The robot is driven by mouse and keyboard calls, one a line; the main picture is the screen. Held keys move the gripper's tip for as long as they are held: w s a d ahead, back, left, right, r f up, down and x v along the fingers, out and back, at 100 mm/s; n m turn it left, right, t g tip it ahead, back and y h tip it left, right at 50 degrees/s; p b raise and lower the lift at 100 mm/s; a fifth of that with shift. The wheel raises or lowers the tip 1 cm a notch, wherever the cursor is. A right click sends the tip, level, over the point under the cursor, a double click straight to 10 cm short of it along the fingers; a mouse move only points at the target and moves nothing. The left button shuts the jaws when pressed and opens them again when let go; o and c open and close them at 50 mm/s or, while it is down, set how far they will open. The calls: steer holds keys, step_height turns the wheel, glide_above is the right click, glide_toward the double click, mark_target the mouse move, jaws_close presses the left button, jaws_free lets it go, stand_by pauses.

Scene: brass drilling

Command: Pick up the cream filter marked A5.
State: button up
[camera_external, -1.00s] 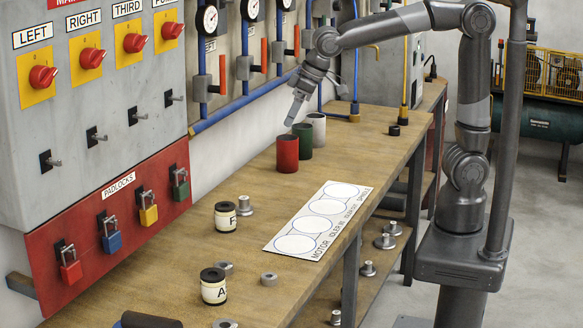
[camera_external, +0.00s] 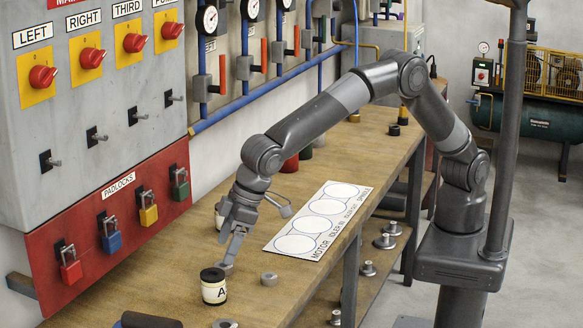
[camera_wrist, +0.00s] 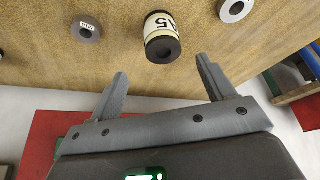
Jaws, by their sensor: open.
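The cream filter marked A5 (camera_external: 213,290) stands upright on the bench with a black top. In the external view only part of its marking shows. In the wrist view the filter (camera_wrist: 164,28) is ahead of my gripper, centred between the fingers, its label reading sideways. My gripper (camera_wrist: 160,72) is open and empty, with the filter beyond its fingertips. In the external view my gripper (camera_external: 229,266) points down just behind and to the right of the filter, apart from it or nearly so; the exact gap cannot be told.
Another cream filter (camera_external: 219,217) is partly hidden behind my gripper. Grey metal rings (camera_external: 269,279) lie near, one (camera_wrist: 86,30) left of the filter in the wrist view. A white marked board (camera_external: 318,221) lies to the right. The red padlock panel (camera_external: 120,238) borders the bench at left.

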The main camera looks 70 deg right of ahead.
mark_target(217, 273)
steer(key=x, duration=1.1)
steer(key=shift+s+a, duration=0.15)
steer(key=c, duration=1.1)
